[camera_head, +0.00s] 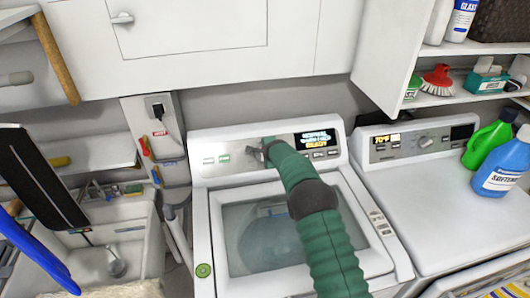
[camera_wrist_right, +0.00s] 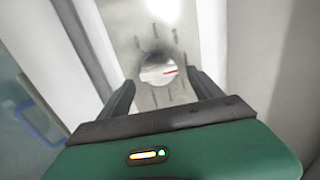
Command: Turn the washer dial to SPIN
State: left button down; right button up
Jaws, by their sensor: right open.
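The washer (camera_head: 204,240) stands in the middle of the head view, with its control panel (camera_head: 225,150) along the back. My green right arm reaches over the lid to the panel. My right gripper (camera_head: 262,150) is at the dial, which it mostly hides there. In the right wrist view the round silver dial (camera_wrist_right: 156,68) has a red pointer facing right and dark marks around it. The fingers of my right gripper (camera_wrist_right: 164,84) are open, one on each side near the dial's lower edge. I cannot tell if they touch it. The dial labels are unreadable. My left gripper is not in view.
A second white machine (camera_head: 415,190) stands at right with green (camera_head: 488,140) and blue (camera_head: 502,165) bottles on top. A cabinet (camera_head: 190,28) overhangs the washer. A sink (camera_head: 120,230) is at left. The washer panel's display (camera_head: 315,138) is lit.

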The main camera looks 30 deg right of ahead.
jog(key=shift+w+a+f, duration=0.25)
jog(key=shift+w+f, duration=0.1)
jog(key=shift+w, duration=0.15)
jog(key=shift+a, duration=0.35)
jog(key=shift+d, duration=0.4)
jog(key=c, duration=0.9)
jog(key=shift+a+f, duration=0.1)
jog(key=c, duration=0.4)
